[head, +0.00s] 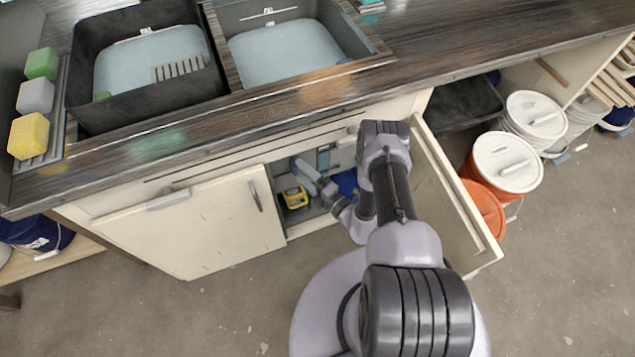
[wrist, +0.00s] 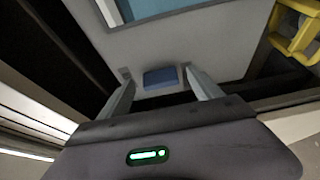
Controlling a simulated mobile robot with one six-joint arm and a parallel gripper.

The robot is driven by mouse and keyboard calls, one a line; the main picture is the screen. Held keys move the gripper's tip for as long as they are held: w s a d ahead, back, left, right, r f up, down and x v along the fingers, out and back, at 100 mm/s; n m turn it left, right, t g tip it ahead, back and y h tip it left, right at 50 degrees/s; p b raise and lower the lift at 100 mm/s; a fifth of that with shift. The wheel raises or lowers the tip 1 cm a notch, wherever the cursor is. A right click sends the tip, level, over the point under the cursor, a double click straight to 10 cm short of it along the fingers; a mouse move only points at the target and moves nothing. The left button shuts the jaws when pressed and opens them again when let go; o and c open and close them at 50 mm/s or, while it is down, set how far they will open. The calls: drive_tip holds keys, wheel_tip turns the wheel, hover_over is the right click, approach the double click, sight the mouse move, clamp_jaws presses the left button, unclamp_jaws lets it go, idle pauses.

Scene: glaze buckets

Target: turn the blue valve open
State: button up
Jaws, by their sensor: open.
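My gripper (wrist: 157,70) is open in the wrist view, with its two grey fingers apart. A small blue block-like piece (wrist: 161,78), which looks like the blue valve's handle, shows between the fingertips against a pale grey surface. I cannot tell whether either finger touches it. In the head view my gripper (head: 298,165) reaches into the open cabinet under the sinks. The valve cannot be made out clearly there, as my arm and the counter edge cover much of the opening.
A yellow object (head: 295,197) sits in the cabinet near my gripper and shows in the wrist view (wrist: 296,28). Cabinet doors stand open at left (head: 190,235) and right (head: 450,190). White-lidded buckets (head: 506,161) stand right of the right door. Two sinks are above.

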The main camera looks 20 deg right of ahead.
drive_tip(key=p+v, duration=0.4)
drive_tip(key=v, duration=1.2)
drive_tip(key=shift+s, duration=0.2)
